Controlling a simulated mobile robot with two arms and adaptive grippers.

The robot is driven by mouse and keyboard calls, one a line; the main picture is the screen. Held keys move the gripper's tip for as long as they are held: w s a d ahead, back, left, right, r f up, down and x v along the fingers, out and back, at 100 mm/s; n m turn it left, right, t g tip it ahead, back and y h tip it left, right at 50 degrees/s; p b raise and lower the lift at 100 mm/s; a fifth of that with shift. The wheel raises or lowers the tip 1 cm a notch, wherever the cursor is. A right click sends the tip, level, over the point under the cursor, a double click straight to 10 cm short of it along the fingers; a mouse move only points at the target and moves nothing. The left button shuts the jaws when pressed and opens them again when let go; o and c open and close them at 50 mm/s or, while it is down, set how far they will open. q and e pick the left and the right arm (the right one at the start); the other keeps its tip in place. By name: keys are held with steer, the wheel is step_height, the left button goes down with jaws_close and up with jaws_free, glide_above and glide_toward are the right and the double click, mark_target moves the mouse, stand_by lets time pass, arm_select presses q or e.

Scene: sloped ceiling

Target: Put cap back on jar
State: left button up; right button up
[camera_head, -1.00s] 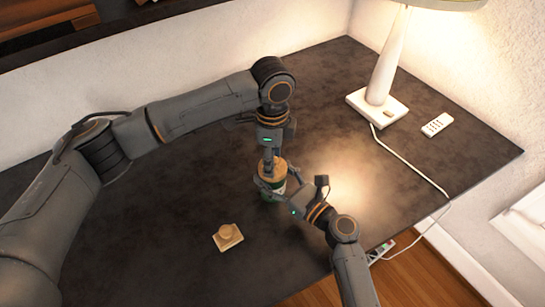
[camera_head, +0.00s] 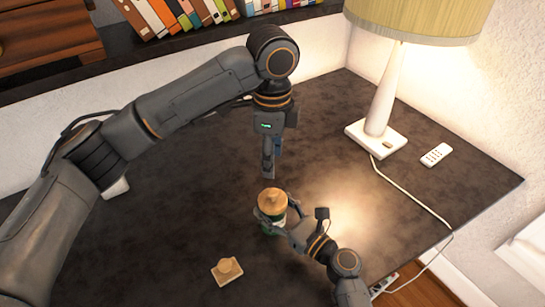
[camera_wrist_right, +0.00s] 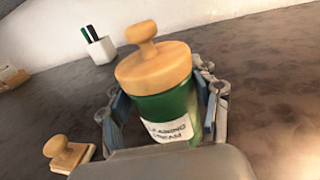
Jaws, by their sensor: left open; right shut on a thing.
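The jar (camera_head: 268,227) is green with a white label and stands on the dark table; it also shows in the right wrist view (camera_wrist_right: 172,110). The wooden cap (camera_head: 272,202) with a round knob sits on top of the jar, and in the wrist view the cap (camera_wrist_right: 154,68) covers its mouth. My right gripper (camera_head: 273,219) is shut around the jar's sides, with its fingers on both sides in the wrist view (camera_wrist_right: 163,115). My left gripper (camera_head: 267,175) is above and behind the cap, apart from it and empty; its fingers are seen edge-on.
A wooden stamp-like block with a knob (camera_head: 227,270) lies front left of the jar. A lamp (camera_head: 377,139), a white remote (camera_head: 436,155) and a cable are at right. A white pen cup (camera_wrist_right: 101,50) stands behind. Table space around the jar is clear.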

steer(key=o, duration=1.8)
steer(key=shift+c, duration=0.2)
steer(key=v, duration=1.2)
steer(key=shift+r, duration=0.1)
